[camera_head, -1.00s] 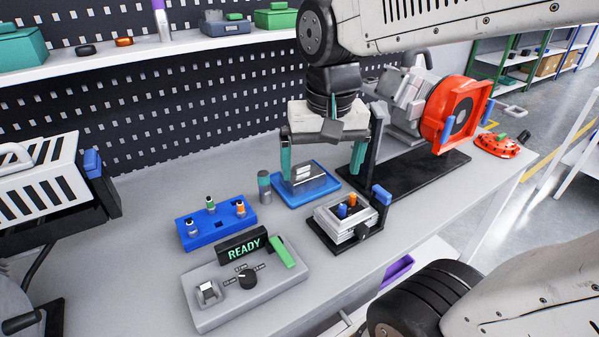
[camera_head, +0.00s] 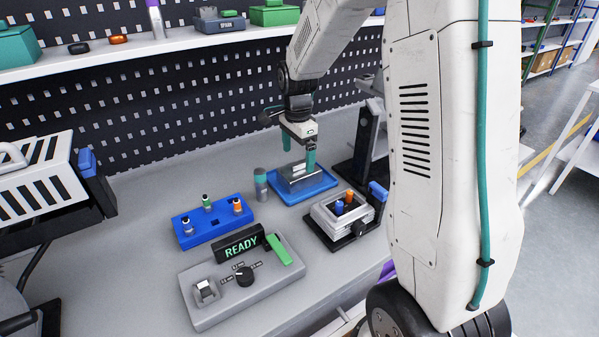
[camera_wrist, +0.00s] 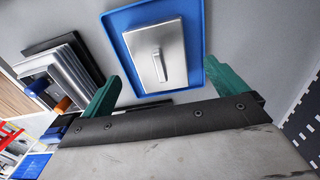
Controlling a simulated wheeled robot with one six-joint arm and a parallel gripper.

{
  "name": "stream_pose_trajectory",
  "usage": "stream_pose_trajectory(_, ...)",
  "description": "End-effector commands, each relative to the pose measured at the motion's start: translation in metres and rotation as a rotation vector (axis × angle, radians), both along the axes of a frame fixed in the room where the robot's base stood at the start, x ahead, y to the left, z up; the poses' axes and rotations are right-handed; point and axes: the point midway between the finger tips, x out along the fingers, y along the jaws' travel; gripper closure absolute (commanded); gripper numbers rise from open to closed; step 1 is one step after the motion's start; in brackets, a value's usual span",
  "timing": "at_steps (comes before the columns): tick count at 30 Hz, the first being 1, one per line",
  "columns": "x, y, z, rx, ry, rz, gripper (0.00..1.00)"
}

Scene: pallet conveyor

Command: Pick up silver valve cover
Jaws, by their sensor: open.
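The silver valve cover (camera_head: 299,174) is a flat metal plate with a raised bar handle on top. It lies on a blue tray (camera_head: 317,186) on the bench. In the wrist view the cover (camera_wrist: 146,42) lies in the blue tray (camera_wrist: 193,88), beyond my gripper's fingertips. My gripper (camera_head: 299,157) has green fingers and hangs over the back part of the tray in the head view. In the wrist view my gripper (camera_wrist: 172,85) is open, with its fingers wide apart and nothing between them.
A grey fixture (camera_head: 335,219) with blue and orange pegs stands right of the tray. A black post (camera_head: 366,140) rises close right of my gripper.

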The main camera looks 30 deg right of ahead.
Motion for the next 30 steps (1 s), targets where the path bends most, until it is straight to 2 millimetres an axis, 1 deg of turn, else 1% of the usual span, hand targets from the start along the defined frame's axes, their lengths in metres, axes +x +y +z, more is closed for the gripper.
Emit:
stream_pose_trajectory(9, -0.001, -0.005, -0.045, 0.001, 0.003, 0.003, 0.03)
stream_pose_trajectory(13, -0.001, -0.005, -0.052, 0.000, 0.000, 0.003, 0.03)
stream_pose_trajectory(19, -0.001, -0.005, -0.052, 0.000, -0.001, 0.003, 0.03)
stream_pose_trajectory(20, -0.001, -0.005, -0.052, 0.000, -0.001, 0.003, 0.08)
stream_pose_trajectory(21, -0.001, -0.005, -0.052, 0.000, -0.001, 0.003, 0.19)
stream_pose_trajectory(23, -0.001, -0.005, -0.052, 0.000, -0.001, 0.003, 0.36)
stream_pose_trajectory(24, -0.001, -0.005, -0.052, 0.000, -0.001, 0.003, 0.47)
stream_pose_trajectory(25, -0.001, -0.005, -0.052, 0.000, -0.001, 0.003, 0.56)
stream_pose_trajectory(26, -0.001, -0.005, -0.052, 0.000, -0.001, 0.003, 0.57)
stream_pose_trajectory(27, -0.001, -0.005, -0.052, 0.000, -0.001, 0.003, 0.62)
stream_pose_trajectory(30, -0.001, -0.005, -0.052, 0.000, -0.001, 0.003, 0.61)
